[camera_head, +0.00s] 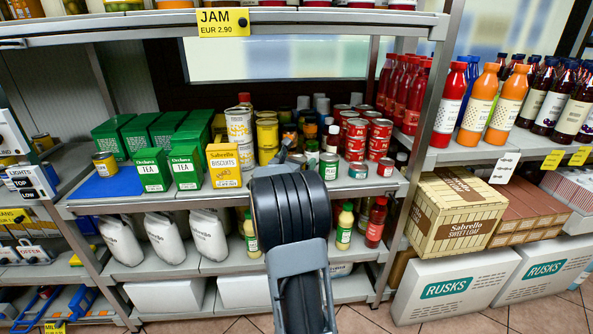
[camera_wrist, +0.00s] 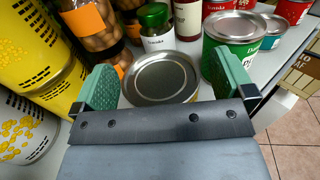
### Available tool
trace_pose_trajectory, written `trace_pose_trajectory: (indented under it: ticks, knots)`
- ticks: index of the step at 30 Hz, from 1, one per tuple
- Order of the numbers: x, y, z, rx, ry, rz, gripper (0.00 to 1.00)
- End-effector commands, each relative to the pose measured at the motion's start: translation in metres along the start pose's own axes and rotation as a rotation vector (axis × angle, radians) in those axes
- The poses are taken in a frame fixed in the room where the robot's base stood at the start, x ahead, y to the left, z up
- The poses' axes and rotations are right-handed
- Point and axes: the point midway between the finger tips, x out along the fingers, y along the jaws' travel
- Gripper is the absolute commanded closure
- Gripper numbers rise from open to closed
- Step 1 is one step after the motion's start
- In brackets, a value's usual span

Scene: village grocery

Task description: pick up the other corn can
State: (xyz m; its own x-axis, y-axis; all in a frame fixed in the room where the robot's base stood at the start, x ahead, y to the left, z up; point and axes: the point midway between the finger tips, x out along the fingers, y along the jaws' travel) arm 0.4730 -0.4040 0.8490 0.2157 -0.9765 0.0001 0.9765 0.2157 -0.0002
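A short can with a bare silver lid (camera_wrist: 160,78) stands upright between the fingers of my gripper (camera_wrist: 166,84) in the wrist view. Its side is mostly hidden, so I cannot read its label. The green-padded fingers are spread to its left and right, and I see no clear grip on it. In the head view my arm hides this can and the gripper tips. Another short, yellowish can (camera_head: 105,164) stands on a blue mat (camera_head: 108,185) at the left end of the same shelf.
White-and-yellow cans (camera_wrist: 22,125) stand close on the left in the wrist view. Jars (camera_wrist: 93,22), a green-lidded jar (camera_wrist: 155,28) and a green can (camera_wrist: 232,45) stand close behind and right. Green tea boxes (camera_head: 152,170) and a biscuits box (camera_head: 223,165) stand left of my arm.

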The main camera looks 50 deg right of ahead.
Motion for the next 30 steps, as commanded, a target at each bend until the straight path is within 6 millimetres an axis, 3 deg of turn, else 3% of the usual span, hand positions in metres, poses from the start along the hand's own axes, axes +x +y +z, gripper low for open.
trace_pose_trajectory:
  ticks: [2, 19, 30]
  knots:
    - [-0.0001, -0.0001, 0.0000, 0.000, 0.000, 0.000, 0.07]
    - [-0.0003, -0.0001, -0.0002, 0.000, 0.000, 0.000, 0.61]
    - [-0.0003, -0.0001, 0.0076, 0.002, -0.002, -0.001, 0.61]
